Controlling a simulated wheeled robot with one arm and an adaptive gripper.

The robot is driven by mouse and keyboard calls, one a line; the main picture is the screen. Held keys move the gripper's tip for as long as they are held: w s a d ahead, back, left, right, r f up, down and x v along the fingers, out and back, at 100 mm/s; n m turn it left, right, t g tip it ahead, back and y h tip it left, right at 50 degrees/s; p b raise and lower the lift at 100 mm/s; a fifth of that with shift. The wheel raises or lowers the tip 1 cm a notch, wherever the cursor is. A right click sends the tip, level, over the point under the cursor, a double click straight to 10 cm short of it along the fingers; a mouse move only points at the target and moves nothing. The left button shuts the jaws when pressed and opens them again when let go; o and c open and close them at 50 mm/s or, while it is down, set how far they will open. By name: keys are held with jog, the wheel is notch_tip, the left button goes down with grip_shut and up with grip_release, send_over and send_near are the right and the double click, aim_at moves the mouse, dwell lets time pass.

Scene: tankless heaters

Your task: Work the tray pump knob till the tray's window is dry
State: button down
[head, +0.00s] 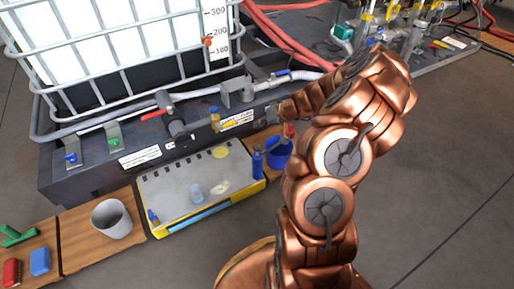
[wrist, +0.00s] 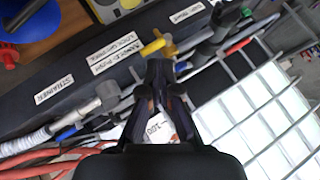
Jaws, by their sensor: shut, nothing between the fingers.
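A grey-topped tray with a yellow rim (head: 258,187) lies on the floor boards before the skid. A light-blue strip (head: 200,218) runs along its front edge; it looks like the window, and its wetness is too small to judge. A small blue knob on a brass base (head: 152,217) stands at the tray's left front corner. I cannot tell whether it is the pump knob. My gripper (head: 271,113) is at the skid's front, beyond the tray's far right corner. In the wrist view its fingers (wrist: 158,70) are shut and empty, close to a yellow handle (wrist: 153,46); contact is unclear.
A blue bottle (head: 257,162) stands at the tray's right end, with a blue bucket (head: 279,153) beside it. A grey cup (head: 111,219) stands left of the tray. The caged tank (head: 100,52), red-handled valve (head: 160,105) and hoses crowd the skid. Floor at the front right is clear.

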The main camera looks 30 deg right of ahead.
jog(key=b, duration=0.3)
send_over(259, 147)
notch_tip(259, 147, down, 7)
jog(key=shift+f, duration=0.1)
jog(key=shift+f+b, duration=0.8)
jog(key=shift+b, duration=0.05)
jog(key=shift+f, duration=0.2)
dwell(0.8)
jog(key=shift+f+b, duration=0.25)
jog(key=shift+b, duration=0.3)
jog(key=shift+f+b, duration=1.45)
jog(key=shift+f, duration=0.2)
dwell(1.8)
jog(key=shift+r, duration=0.1)
dwell(0.3)
jog(key=shift+r+p, duration=0.95)
jog(key=shift+r, duration=1.05)
